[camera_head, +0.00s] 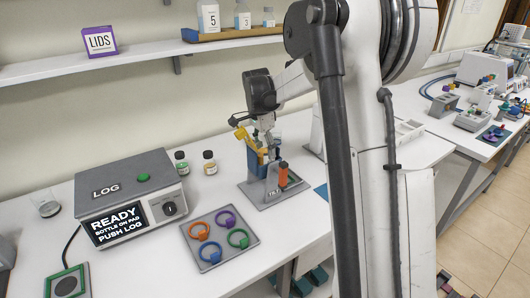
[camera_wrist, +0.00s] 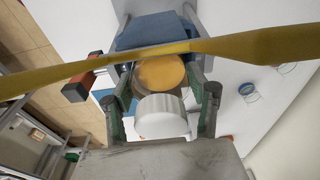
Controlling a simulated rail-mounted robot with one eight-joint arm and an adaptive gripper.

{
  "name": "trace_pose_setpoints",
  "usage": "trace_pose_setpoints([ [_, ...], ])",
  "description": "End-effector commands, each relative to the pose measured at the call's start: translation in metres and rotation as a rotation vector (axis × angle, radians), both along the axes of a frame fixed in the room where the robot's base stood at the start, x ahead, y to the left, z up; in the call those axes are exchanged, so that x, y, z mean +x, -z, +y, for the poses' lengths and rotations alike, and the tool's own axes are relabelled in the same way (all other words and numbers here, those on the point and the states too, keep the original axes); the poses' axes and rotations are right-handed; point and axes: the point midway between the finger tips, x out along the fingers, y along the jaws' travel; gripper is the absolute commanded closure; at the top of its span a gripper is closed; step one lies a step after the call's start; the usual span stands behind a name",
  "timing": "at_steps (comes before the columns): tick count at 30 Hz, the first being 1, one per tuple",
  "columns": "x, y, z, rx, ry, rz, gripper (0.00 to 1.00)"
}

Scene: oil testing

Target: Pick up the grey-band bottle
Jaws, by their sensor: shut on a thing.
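My gripper (camera_head: 266,133) is low over the grey stand at the table's middle, beside the stand's blue part (camera_head: 254,158). In the wrist view my gripper's fingers (camera_wrist: 163,112) stand on both sides of a white, round-ended piece (camera_wrist: 161,118) with an amber disc (camera_wrist: 160,74) behind it. They are shut on this piece, which looks like a bottle. I see no grey band on it; its sides are mostly hidden.
A yellow strip (camera_wrist: 245,48) crosses the wrist view close to the camera. The LOG box (camera_head: 128,190) and a grey tray with coloured rings (camera_head: 219,263) lie to the left. A shelf (camera_head: 130,61) runs above.

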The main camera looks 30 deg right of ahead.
Motion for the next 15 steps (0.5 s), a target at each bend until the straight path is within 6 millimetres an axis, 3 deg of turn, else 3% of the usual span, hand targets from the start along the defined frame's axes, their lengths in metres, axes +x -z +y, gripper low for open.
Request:
trace_pose_setpoints([
  [15,-0.001,-0.116,0.000,0.000,0.000,0.000,0.95],
])
